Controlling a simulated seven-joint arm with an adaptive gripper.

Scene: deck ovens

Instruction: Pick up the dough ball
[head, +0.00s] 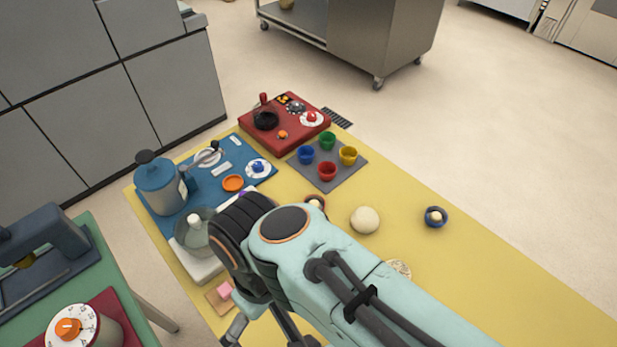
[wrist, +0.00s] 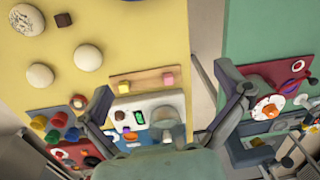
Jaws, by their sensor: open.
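A pale cream dough ball (head: 365,220) sits on the yellow table, right of my arm in the head view. The wrist view shows several round cream things at upper left, one of them a plain round (wrist: 88,57); I cannot tell which of them is the dough ball. My gripper (wrist: 165,85) is open and empty, its two fingers spread above the table edge by the wooden board. In the head view it is mostly cut off at the bottom, left of and apart from the ball.
A wooden board (wrist: 143,80) with pink and yellow blocks lies below the fingers. A small blue bowl (head: 436,217) stands right of the ball. Coloured cups on a grey mat (head: 328,182) and a red panel (head: 290,138) stand behind. A green table (head: 141,318) is at left.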

